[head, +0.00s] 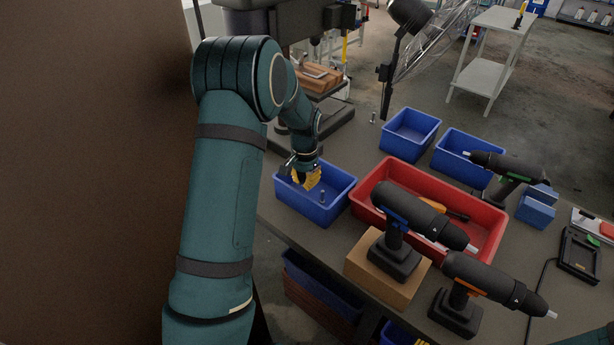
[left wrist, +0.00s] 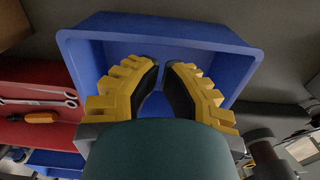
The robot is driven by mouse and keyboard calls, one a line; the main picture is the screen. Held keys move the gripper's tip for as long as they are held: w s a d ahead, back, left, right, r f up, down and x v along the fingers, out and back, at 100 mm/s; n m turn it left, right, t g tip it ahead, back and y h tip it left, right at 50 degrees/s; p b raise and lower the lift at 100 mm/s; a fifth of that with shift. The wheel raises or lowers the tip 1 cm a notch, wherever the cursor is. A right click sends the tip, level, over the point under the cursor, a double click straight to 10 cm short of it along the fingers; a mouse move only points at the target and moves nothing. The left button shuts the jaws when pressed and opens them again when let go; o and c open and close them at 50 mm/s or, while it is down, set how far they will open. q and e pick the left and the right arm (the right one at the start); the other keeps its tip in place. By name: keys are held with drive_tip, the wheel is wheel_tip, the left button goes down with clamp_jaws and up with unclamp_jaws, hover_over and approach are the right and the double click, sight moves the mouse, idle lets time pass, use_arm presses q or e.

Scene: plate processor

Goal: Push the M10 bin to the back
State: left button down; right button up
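A blue bin (head: 312,210) sits near the left table edge, with a small bolt-like part (head: 322,196) standing in it. No M10 label is readable, so I cannot tell if this is the M10 bin. My left gripper (head: 308,178) is over this bin, its yellow fingers at or inside the back part of the opening. In the left wrist view the same bin (left wrist: 245,50) lies beyond the fingers (left wrist: 161,66). The fingertips are nearly together with nothing seen between them. Contact with the bin wall is unclear. My right gripper is not in view.
A red bin (head: 490,205) with tools stands right of the blue bin. Two blue bins (head: 411,132) (head: 468,158) stand behind it. Power drills (head: 395,225) (head: 480,285) stand in front and to the right. A drill press base (head: 330,135) is behind the left gripper.

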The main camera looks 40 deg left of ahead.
use_arm(q)
wheel_tip(320, 180, down, 6)
drive_tip(key=shift+w+f+b, duration=0.1)
drive_tip(key=shift+f+b, duration=0.1)
drive_tip(key=shift+b, duration=0.35)
